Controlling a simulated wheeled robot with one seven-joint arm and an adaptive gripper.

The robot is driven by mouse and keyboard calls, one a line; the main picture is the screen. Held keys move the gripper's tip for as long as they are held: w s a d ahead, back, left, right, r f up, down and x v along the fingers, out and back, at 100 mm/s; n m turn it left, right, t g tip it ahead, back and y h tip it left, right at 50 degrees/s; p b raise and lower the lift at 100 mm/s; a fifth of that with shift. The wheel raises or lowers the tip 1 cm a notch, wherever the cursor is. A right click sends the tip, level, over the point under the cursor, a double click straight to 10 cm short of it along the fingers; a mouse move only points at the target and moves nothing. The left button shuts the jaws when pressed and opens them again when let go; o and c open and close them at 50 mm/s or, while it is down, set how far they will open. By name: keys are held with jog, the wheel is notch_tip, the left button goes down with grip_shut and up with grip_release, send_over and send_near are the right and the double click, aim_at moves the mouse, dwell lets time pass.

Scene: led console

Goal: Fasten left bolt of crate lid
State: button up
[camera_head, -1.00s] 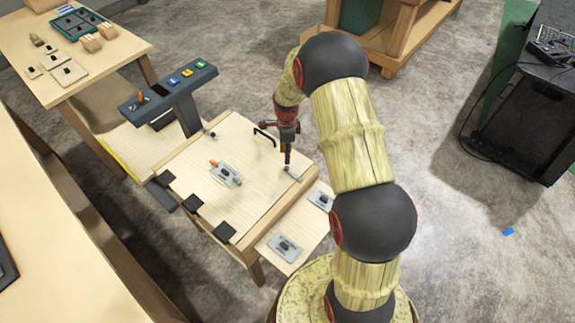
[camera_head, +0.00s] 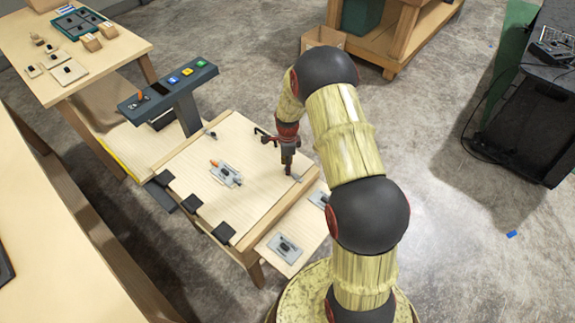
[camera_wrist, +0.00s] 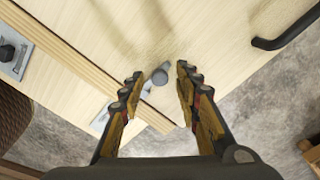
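The crate lid (camera_head: 205,195) is a pale wooden panel lying flat, with a black handle (camera_head: 264,134) on it. One small grey bolt (camera_head: 210,133) sits at the lid's far corner. Another grey bolt (camera_head: 295,177) sits at its right corner, partly hidden by my gripper (camera_head: 287,172). In the wrist view my gripper (camera_wrist: 158,78) is open, its yellow-and-black fingers on either side of this bolt's round grey knob (camera_wrist: 160,76).
A latch plate with an orange-tipped lever (camera_head: 227,174) is on the lid. Grey plates with black knobs (camera_head: 285,248) are on the side shelf. A dark console (camera_head: 168,92) with coloured buttons stands behind the lid. Black hinges (camera_head: 192,203) line the near left edge.

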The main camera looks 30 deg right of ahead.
grip_shut()
dwell(0.7)
